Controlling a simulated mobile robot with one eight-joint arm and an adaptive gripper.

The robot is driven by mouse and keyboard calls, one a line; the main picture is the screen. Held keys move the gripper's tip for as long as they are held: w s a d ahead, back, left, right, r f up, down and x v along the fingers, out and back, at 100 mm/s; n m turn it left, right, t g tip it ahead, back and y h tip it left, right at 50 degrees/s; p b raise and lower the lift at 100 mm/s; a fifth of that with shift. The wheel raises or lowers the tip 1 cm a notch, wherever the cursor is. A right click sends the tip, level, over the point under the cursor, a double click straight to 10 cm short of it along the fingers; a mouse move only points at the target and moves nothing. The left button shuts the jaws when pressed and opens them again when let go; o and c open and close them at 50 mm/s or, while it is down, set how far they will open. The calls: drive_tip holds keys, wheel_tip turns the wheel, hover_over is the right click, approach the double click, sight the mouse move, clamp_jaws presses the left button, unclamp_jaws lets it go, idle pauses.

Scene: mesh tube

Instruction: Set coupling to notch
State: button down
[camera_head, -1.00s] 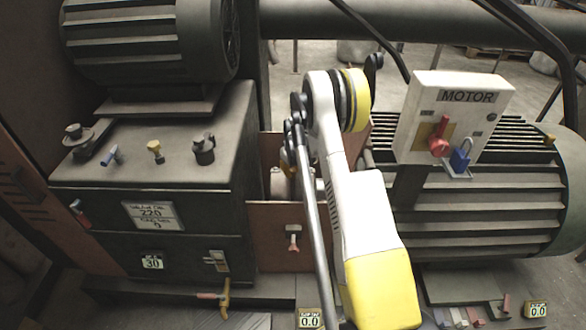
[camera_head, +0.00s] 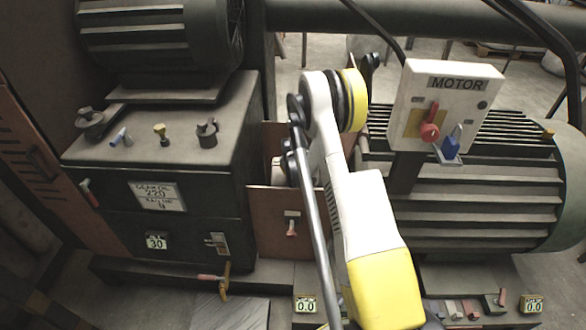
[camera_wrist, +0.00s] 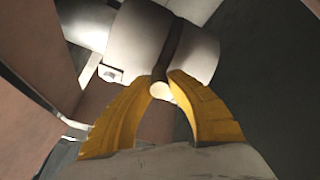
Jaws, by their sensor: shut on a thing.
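In the wrist view the coupling looks like a pale, thick cylinder (camera_wrist: 187,50) with a dark band around it. A small cream peg (camera_wrist: 161,92) sticks out at the lower end of the band. The yellow fingers of my gripper (camera_wrist: 160,84) close on this peg from both sides. No separate notch can be made out. In the head view my white and yellow arm covers the gripper, and only a bit of pale round metal (camera_head: 279,170) shows left of the arm, behind the brown guard panel (camera_head: 268,222).
A white MOTOR box (camera_head: 443,105) with a red switch and blue padlock stands to the right, before the ribbed motor (camera_head: 480,200). A dark gearbox housing (camera_head: 160,150) with small fittings on top is to the left. Brown walls flank the gripper closely in the wrist view.

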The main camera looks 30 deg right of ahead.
drive_tip(key=c, duration=1.3)
unclamp_jaws()
drive_tip(key=shift+f, duration=0.1)
drive_tip(key=v, duration=1.2)
